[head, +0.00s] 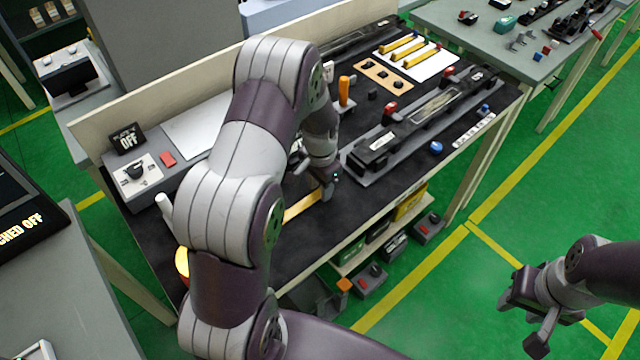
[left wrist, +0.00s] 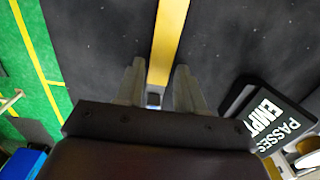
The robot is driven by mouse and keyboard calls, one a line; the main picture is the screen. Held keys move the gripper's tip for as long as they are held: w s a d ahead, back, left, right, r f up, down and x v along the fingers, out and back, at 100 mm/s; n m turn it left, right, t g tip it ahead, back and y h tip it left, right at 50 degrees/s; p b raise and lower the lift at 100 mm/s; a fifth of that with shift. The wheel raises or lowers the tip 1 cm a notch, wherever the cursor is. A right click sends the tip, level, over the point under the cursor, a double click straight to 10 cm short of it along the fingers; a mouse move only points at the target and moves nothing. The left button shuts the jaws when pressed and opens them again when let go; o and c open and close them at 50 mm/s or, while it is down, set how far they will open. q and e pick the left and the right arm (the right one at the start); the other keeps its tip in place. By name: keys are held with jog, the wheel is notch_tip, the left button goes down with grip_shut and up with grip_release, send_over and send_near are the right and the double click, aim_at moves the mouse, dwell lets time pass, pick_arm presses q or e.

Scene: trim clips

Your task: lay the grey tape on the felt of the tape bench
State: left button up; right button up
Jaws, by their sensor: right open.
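The tape bench has a dark felt top (head: 390,205). A yellow strip (head: 302,207) lies flat on it. My left gripper (head: 328,192) is low over the felt at the strip's right end. In the left wrist view the yellow strip (left wrist: 170,38) runs between the two fingers of my left gripper (left wrist: 160,68), which stand apart with gaps on both sides. A small grey-blue piece (left wrist: 153,99) shows between the finger bases; I cannot tell what it is. I cannot pick out the grey tape for sure. My right gripper (head: 528,315) is open and empty over the green floor.
A long dark fixture (head: 430,118) with clamps lies on the bench's right half. An orange-handled tool (head: 344,90) stands behind. A black "PASSES EMPTY" sign (left wrist: 275,120) is close to the left gripper. A control box (head: 135,172) sits at the bench's left.

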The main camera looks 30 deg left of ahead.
pick_arm(q)
jog(key=shift+o, duration=1)
notch_tip(320, 180, up, 13)
jog(key=b, duration=0.1)
jog(key=shift+f, duration=0.15)
jog(key=s+d+n, duration=0.2)
jog(key=s+d, duration=0.2)
jog(key=s, duration=0.3)
jog(key=s+d+f+n+t, duration=0.1)
jog(key=s+d+n, duration=0.1)
jog(key=s, duration=0.5)
jog(key=shift+s+d+f, duration=0.25)
jog(key=shift+s+d, duration=0.1)
jog(key=shift+d, duration=0.5)
